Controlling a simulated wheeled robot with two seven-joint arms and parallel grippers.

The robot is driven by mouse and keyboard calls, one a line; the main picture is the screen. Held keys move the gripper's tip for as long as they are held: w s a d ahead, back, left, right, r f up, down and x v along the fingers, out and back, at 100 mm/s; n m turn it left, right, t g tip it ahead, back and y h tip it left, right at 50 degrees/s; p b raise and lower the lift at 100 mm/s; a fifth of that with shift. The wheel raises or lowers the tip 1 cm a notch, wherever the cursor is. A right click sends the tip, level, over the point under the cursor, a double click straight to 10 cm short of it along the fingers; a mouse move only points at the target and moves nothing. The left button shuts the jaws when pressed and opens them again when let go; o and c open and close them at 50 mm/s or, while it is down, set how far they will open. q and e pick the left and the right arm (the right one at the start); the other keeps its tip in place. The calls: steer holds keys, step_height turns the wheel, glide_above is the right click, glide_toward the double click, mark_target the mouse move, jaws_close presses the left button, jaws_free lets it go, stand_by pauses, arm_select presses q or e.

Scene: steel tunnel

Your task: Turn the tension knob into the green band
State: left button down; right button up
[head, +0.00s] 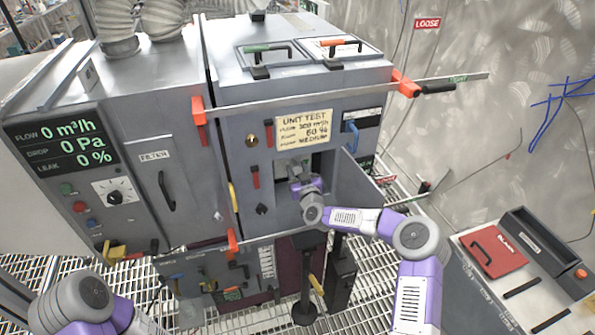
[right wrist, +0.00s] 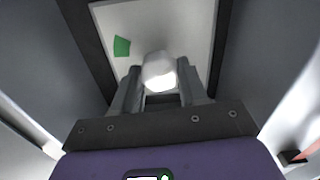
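The tension knob (right wrist: 158,72) is a pale, rounded knob on a white dial plate (right wrist: 190,22) in the right wrist view. The green band (right wrist: 122,46) is a small green patch on that plate, to the left of and above the knob. My right gripper (right wrist: 159,78) has one finger on each side of the knob, and both fingers appear to touch it. In the head view my right gripper (head: 297,172) reaches into an opening in the grey cabinet and hides the knob there. My left arm shows at the lower left, with its gripper out of view.
The grey cabinet (head: 345,92) carries levers, latches and a yellow sign (head: 303,129). A long bar (head: 300,100) crosses above the opening, and dark side walls stand close around my right gripper.

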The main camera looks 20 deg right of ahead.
steer(key=shift+c, duration=1.3)
steer(key=shift+f+m+b, duration=0.1)
steer(key=shift+m+b, duration=0.7)
steer(key=shift+b, duration=0.25)
steer(key=m+b, duration=0.7)
steer(key=shift+d+f, duration=0.1)
steer(key=shift+d, duration=0.05)
steer(key=shift+m+b, duration=1.6)
steer(key=shift+b, duration=0.05)
steer(key=o, duration=1.1)
steer(key=shift+c, duration=0.2)
